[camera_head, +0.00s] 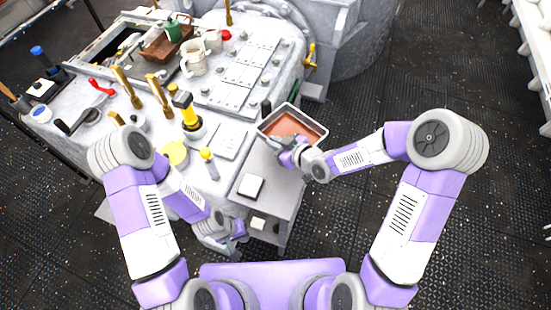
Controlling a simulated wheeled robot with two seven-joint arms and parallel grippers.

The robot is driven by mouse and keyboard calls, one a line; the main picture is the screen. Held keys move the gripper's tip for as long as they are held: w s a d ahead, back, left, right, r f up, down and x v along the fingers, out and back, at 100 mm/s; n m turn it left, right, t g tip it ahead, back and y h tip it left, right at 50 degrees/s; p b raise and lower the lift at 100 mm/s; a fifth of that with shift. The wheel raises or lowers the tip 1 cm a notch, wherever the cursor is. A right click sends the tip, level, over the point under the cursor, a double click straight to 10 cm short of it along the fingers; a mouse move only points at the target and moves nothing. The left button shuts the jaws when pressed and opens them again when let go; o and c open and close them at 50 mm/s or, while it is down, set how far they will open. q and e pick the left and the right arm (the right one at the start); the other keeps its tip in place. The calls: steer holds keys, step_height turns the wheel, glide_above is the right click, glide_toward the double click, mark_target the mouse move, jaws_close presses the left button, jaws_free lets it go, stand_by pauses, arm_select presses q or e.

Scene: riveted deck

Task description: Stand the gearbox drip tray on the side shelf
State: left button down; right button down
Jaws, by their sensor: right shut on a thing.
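The drip tray (313,128) is a shallow rectangular pan with a pale rim and a reddish-brown inside. It is at the far end of the grey side shelf (278,190), beside the large grey machine casing. My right gripper (285,146) is shut on the tray's near edge. I cannot tell whether the tray's underside touches the shelf. My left gripper (238,232) is low at the near left of the shelf, apart from the tray. Its fingers are too small and partly hidden to judge.
A white square block (250,185) sits on the near left of the shelf. The casing top (240,125) carries levers, a yellow-capped post (186,108), mugs (194,60) and a brown tray (166,42). Dark floor (430,75) is clear at the right.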

steer(key=shift+w+a+f, duration=0.1)
steer(key=shift+f, duration=0.15)
step_height(320, 180, down, 10)
steer(key=b, duration=0.3)
steer(key=shift+r, duration=0.35)
steer(key=c, duration=1.3)
jaws_free()
steer(key=shift+o, duration=0.2)
steer(key=shift+f, duration=0.2)
